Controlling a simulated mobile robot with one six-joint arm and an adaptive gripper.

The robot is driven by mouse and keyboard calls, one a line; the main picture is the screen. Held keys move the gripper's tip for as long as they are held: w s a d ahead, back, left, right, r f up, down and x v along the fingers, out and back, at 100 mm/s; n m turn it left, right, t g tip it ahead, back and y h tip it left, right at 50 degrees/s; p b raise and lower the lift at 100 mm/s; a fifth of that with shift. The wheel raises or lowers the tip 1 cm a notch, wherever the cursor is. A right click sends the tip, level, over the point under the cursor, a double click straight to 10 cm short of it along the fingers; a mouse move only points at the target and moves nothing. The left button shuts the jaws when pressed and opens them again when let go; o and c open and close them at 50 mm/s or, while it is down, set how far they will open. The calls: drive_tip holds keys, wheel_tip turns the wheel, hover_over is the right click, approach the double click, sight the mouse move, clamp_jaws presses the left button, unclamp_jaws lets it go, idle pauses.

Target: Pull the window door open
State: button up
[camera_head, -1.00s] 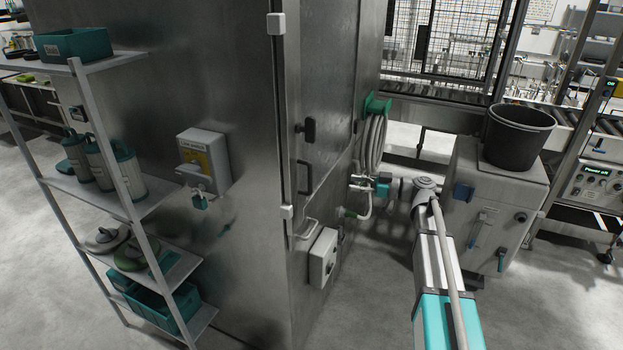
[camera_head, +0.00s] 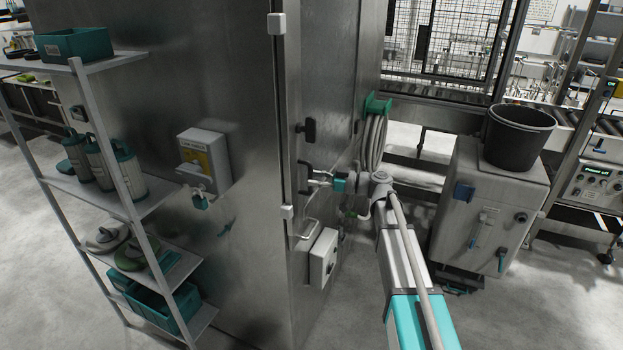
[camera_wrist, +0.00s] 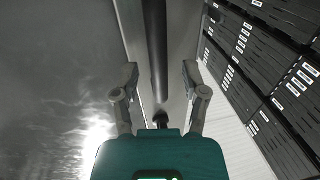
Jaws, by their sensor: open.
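The window door (camera_head: 327,75) is a tall metal panel on the front of the steel washer, seen at a steep angle and looking shut. Its long black bar handle (camera_head: 304,180) stands upright at the door's left side. In the wrist view the dark handle (camera_wrist: 154,38) runs between my two fingers. My gripper (camera_head: 317,178) is open close in front of the handle, and it also shows in the wrist view (camera_wrist: 159,75) with a finger on each side of the bar. Neither finger visibly presses on it.
A black latch (camera_head: 309,130) sits above the handle. A metal grab bar (camera_head: 307,229) and a grey switch box (camera_head: 323,257) are below. A green hose reel (camera_head: 375,130) hangs behind my arm. A grey cabinet (camera_head: 488,210) with a black bucket (camera_head: 517,137) stands right.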

drive_tip(key=shift+w+a, duration=0.1)
drive_tip(key=shift+a, duration=0.7)
clamp_jaws()
